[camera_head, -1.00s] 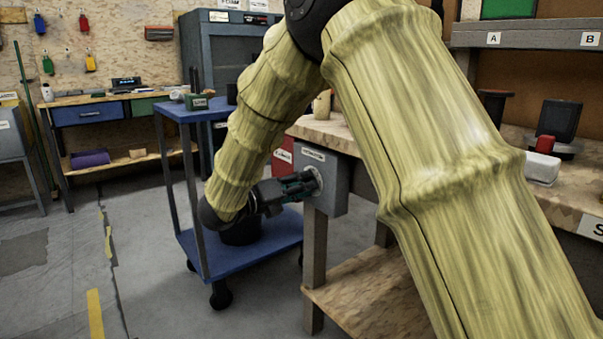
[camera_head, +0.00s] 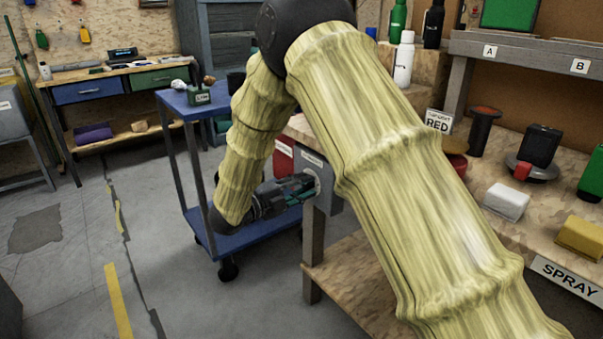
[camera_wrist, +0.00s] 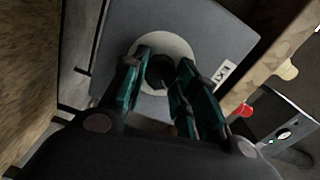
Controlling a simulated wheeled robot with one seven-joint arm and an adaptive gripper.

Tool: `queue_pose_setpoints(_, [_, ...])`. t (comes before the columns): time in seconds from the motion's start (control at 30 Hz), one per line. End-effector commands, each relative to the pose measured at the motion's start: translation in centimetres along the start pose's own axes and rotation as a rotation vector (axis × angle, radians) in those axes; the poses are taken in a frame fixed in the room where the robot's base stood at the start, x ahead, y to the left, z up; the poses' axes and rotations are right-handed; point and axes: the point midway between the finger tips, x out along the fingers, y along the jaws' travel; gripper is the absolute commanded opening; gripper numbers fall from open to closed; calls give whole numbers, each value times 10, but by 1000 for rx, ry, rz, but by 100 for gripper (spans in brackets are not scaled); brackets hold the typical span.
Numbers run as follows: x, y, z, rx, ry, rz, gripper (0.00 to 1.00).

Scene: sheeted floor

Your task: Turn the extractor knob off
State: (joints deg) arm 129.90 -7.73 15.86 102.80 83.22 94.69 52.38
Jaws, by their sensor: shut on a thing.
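The extractor box (camera_head: 333,188) is a grey panel on the end of the workbench, with a small label on top. In the wrist view the same grey box (camera_wrist: 228,32) carries a pale round plate with a dark knob (camera_wrist: 158,72) in its middle. My gripper (camera_head: 312,187) reaches the box from the left, level with the plate. In the wrist view my gripper's teal-edged fingers (camera_wrist: 157,85) stand on both sides of the knob and are shut on it. The fingers partly hide the knob, and its pointer direction cannot be told.
A blue cart (camera_head: 230,240) stands just left of and behind the gripper. The workbench (camera_head: 400,270) lies to the right, with a white block (camera_head: 506,201) and a yellow block (camera_head: 580,237) on top. Open grey floor (camera_head: 190,300) lies at the lower left.

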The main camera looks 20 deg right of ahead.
Motion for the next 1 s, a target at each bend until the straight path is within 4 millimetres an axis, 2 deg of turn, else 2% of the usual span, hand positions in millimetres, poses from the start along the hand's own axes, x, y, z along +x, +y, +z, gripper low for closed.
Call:
queue_pose_setpoints(0.03, [-1,-6,-2,-48,0,2,6])
queue_pose_setpoints(0.6, [-1,-4,-1,-546,-1,2,6])
queue_pose_setpoints(1.0, [-1,0,0,-717,-1,2,6])
